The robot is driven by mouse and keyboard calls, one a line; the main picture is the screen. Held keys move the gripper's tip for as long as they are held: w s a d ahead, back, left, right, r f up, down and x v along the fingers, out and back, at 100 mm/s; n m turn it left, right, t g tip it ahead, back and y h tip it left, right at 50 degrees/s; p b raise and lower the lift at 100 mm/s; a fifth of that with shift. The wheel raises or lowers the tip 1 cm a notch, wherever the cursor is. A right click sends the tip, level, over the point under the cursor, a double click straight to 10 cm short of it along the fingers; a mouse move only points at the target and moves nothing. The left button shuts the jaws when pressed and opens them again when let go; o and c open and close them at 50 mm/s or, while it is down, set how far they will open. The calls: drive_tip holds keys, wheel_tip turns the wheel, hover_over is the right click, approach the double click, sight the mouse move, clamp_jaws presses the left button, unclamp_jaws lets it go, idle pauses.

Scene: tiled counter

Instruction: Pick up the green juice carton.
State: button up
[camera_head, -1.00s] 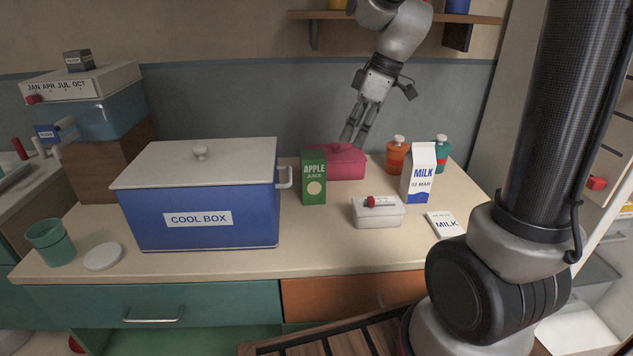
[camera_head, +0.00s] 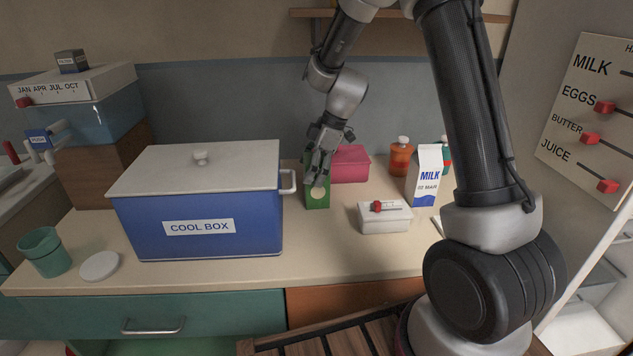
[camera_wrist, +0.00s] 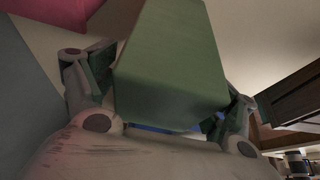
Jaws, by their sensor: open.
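The green juice carton (camera_head: 317,197) stands upright on the counter, just right of the cool box. My gripper (camera_head: 319,172) is in front of its upper part in the head view and hides most of its label. In the wrist view the green carton (camera_wrist: 172,65) fills the middle, between the two fingers of my gripper (camera_wrist: 165,115). One finger is on each side of it. The gripper is open, and I cannot tell whether either finger touches the carton.
The blue cool box (camera_head: 200,225) with its white lid is close on the left. A pink box (camera_head: 351,163) is behind the carton. A white container (camera_head: 384,217) and a milk carton (camera_head: 426,176) stand to the right. The counter in front is clear.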

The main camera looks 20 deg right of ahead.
drive_tip(key=shift+f, duration=0.1)
drive_tip(key=shift+c, duration=0.4)
drive_tip(key=c, duration=1.5)
